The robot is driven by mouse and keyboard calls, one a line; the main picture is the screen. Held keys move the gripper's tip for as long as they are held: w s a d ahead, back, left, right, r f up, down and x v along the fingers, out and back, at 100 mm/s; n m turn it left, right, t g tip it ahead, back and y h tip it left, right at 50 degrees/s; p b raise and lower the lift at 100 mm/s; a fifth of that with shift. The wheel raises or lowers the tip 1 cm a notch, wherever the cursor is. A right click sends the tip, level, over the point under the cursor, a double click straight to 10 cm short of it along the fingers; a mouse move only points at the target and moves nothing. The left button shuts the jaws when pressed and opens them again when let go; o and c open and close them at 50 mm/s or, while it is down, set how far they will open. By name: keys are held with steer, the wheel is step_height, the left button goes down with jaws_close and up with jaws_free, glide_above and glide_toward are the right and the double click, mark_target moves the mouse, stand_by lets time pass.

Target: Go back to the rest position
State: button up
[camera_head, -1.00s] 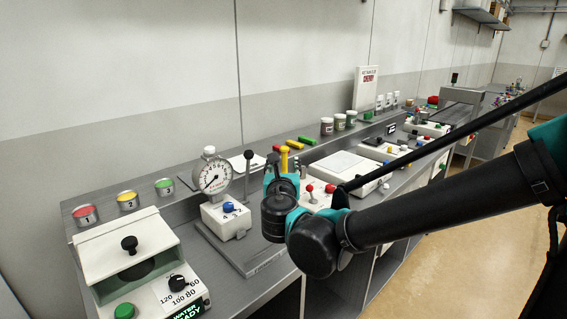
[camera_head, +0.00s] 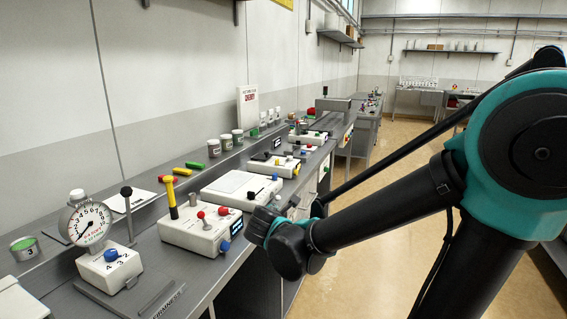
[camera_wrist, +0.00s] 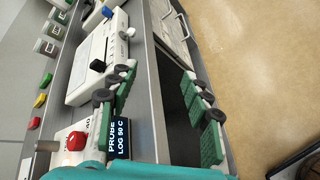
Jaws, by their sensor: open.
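My gripper (camera_wrist: 162,103) is open and empty in the wrist view. Its two fingers with green pads are spread apart, over the front edge of the counter (camera_wrist: 141,70). In the head view my arm reaches in from the right and its dark end is beside the counter edge, near the probe box (camera_head: 203,232). The fingers are not clear there. The probe box has red knobs and a lit display, and it also shows at the lower left of the wrist view (camera_wrist: 76,132).
A dial gauge (camera_head: 86,223) stands at the left on a white box. A white flat-topped unit (camera_head: 240,188), more control boxes and several jars line the counter behind. Open floor (camera_head: 375,165) lies to the right.

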steer(key=s+d+f+m+g, duration=0.3)
steer(key=s+d+f+m, duration=0.25)
steer(key=d+m, duration=0.3)
steer(key=s+d+f+m+g, duration=0.35)
steer(key=d+f+m, duration=0.3)
steer(key=d, duration=0.35)
steer(key=s+d+f+m+g+y, duration=0.1)
steer(key=s+f+m, duration=0.3)
steer(key=s+m, duration=0.4)
steer(key=shift+d+m, duration=0.3)
steer(key=shift+d, duration=0.2)
steer(key=shift+g, duration=0.25)
